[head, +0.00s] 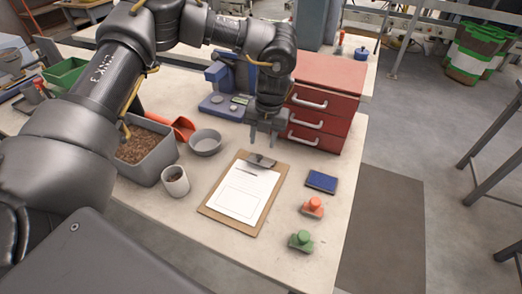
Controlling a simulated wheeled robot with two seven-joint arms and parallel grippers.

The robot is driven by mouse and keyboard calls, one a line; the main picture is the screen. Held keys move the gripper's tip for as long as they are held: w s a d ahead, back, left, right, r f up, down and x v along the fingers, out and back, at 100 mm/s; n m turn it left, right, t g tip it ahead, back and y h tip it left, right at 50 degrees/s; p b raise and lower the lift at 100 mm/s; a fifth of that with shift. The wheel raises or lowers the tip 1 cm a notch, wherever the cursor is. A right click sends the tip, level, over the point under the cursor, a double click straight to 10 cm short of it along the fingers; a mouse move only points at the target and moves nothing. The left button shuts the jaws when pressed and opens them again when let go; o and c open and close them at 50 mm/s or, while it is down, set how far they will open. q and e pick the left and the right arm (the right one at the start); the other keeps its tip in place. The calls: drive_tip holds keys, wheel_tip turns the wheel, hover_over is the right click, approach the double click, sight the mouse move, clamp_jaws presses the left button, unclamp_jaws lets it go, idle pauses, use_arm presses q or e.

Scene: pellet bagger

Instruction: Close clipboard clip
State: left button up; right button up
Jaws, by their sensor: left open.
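The clipboard (213,209) lies flat on the table, a brown board with a white sheet of paper (243,194) on it. Its dark metal clip (262,159) is at the far end. A thin pen-like line shows on the paper near the clip; I cannot tell whether the clip is raised or pressed down. My left gripper (262,140) points down just above and behind the clip, with its fingers apart and nothing visible between them. I cannot tell whether it touches the clip. My right gripper is not in view.
Right of the clipboard are a blue pad (321,181), a red stamp (313,208) and a green stamp (300,241). A red drawer unit (326,101) stands close behind. Left are a grey bowl (205,142), a cup (175,181) and a bin of pellets (146,160).

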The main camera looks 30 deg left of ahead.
sight(260, 155)
use_arm(q)
drive_tip(key=f, duration=0.3)
drive_tip(key=f+p, duration=0.1)
drive_tip(key=f, duration=0.1)
drive_tip(key=shift+s+a+f, duration=0.1)
drive_tip(key=shift+s+a, duration=0.05)
drive_tip(key=shift+a, duration=0.15)
drive_tip(key=shift+f, duration=0.5)
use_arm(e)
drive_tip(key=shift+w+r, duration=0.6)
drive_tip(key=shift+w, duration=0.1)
